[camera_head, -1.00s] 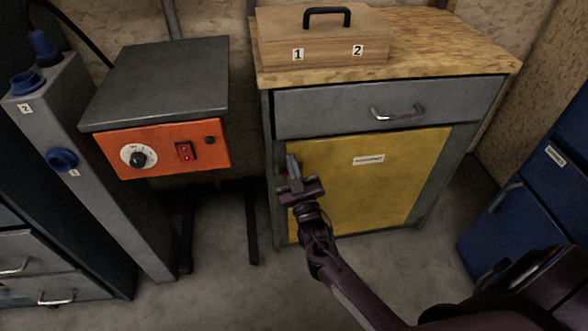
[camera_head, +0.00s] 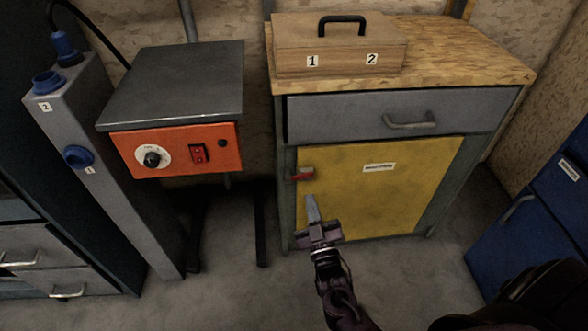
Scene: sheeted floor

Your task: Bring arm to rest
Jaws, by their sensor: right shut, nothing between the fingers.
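My right gripper (camera_head: 312,208) is shut and empty. It is in front of the lower left part of the yellow cabinet door (camera_head: 385,200), below the small red latch (camera_head: 302,174) at the door's left edge. The fingers appear apart from the latch. My right arm comes in from the bottom of the picture. The yellow door looks closed. My left gripper is not in view.
A wooden box (camera_head: 340,48) with a black handle stands on the cabinet top (camera_head: 470,62). A grey drawer (camera_head: 350,118) is above the door. An orange control box (camera_head: 178,150) and grey post (camera_head: 95,130) stand left. Blue drawers (camera_head: 525,225) stand right. Floor between is open.

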